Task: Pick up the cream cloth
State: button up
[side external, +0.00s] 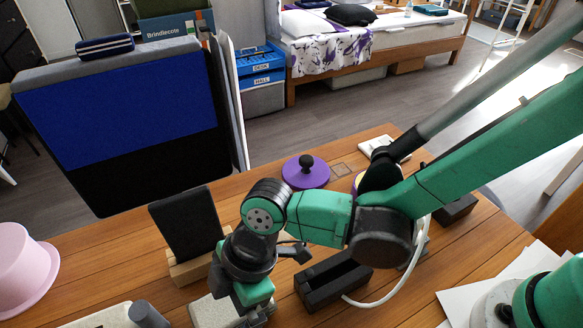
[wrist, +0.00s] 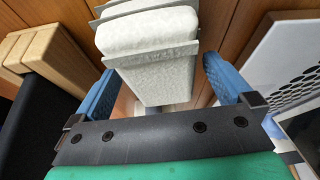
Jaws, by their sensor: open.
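A pale cream, speckled folded piece, which looks like the cream cloth (wrist: 150,50), lies between the blue fingers of my gripper (wrist: 160,80) in the wrist view. The fingers are spread, with a gap visible on each side of it. I cannot tell how deep the fingertips reach.
A black panel in a wooden stand (side external: 188,268) is close behind my gripper; its wooden base (wrist: 45,50) shows at left. A black tray (side external: 335,280) stands right. A white perforated item (wrist: 285,70) is close right. A pink hat (side external: 22,265) lies far left.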

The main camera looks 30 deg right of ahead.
jog(key=shift+f, duration=0.25)
dwell(0.4)
jog(key=c, duration=1.2)
